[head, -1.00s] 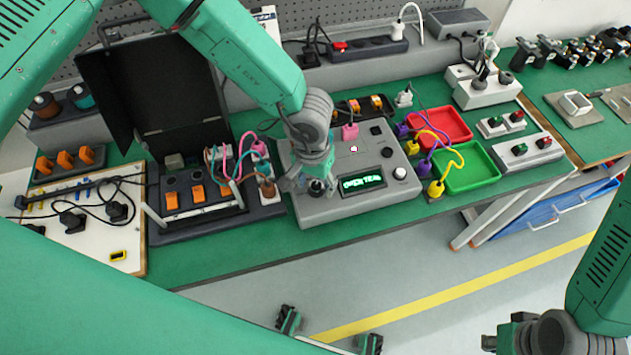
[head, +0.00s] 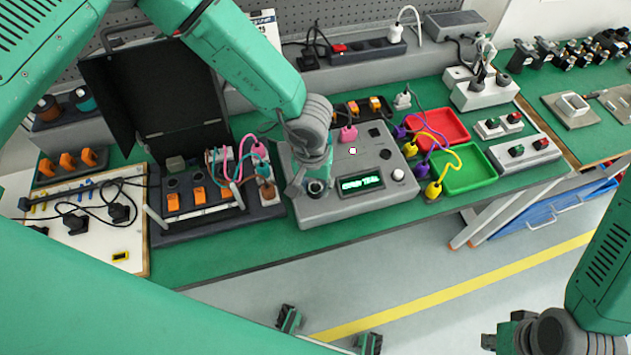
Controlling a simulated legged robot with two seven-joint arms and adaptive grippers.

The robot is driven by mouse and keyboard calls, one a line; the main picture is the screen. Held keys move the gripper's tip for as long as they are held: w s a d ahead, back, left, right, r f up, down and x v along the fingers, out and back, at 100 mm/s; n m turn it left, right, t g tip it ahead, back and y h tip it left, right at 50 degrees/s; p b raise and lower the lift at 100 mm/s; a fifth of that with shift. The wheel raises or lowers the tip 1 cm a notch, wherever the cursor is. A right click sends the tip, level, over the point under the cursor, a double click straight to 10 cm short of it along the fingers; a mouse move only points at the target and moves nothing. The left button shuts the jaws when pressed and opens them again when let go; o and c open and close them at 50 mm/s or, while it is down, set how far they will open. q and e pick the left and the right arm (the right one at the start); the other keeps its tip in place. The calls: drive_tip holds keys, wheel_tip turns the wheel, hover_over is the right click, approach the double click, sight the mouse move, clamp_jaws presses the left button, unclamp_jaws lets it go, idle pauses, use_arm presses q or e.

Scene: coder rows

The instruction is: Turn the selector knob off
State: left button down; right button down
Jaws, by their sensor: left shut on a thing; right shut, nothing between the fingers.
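A grey control box (head: 345,208) stands on the green bench, with a lit green-text display (head: 361,185), a white round knob (head: 398,175) and dark buttons on top. My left gripper (head: 313,181) points down at the front left of the box and is shut on a dark round knob (head: 316,188), apparently the selector knob. The fingers and wrist hide most of this knob, so its pointing direction cannot be read. My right gripper (head: 497,341) is shut and empty at the lower right, in front of the bench and partly cut off by the frame.
An open black case (head: 160,90) with orange switches stands left of the box. Red (head: 440,128) and green (head: 465,167) trays with plugs and cables lie to its right. Bench space in front is clear.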

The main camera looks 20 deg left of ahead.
use_arm(q)
drive_tip(key=n+p, duration=0.1)
drive_tip(key=n, duration=0.3)
drive_tip(key=shift+r+n, duration=0.1)
drive_tip(key=shift+n, duration=0.2)
drive_tip(key=n+p, duration=0.1)
drive_tip(key=n, duration=0.4)
drive_tip(key=n+p, duration=0.1)
drive_tip(key=n, duration=0.4)
drive_tip(key=shift+d+n+t, duration=0.1)
drive_tip(key=shift+n+t, duration=0.2)
drive_tip(key=shift+n, duration=0.1)
drive_tip(key=n, duration=0.5)
drive_tip(key=shift+w+n+y, duration=0.1)
drive_tip(key=shift+n+y, duration=0.3)
drive_tip(key=shift+n, duration=0.3)
drive_tip(key=c, duration=1.3)
unclamp_jaws()
drive_tip(key=shift+o, duration=0.6)
drive_tip(key=shift+d, duration=0.1)
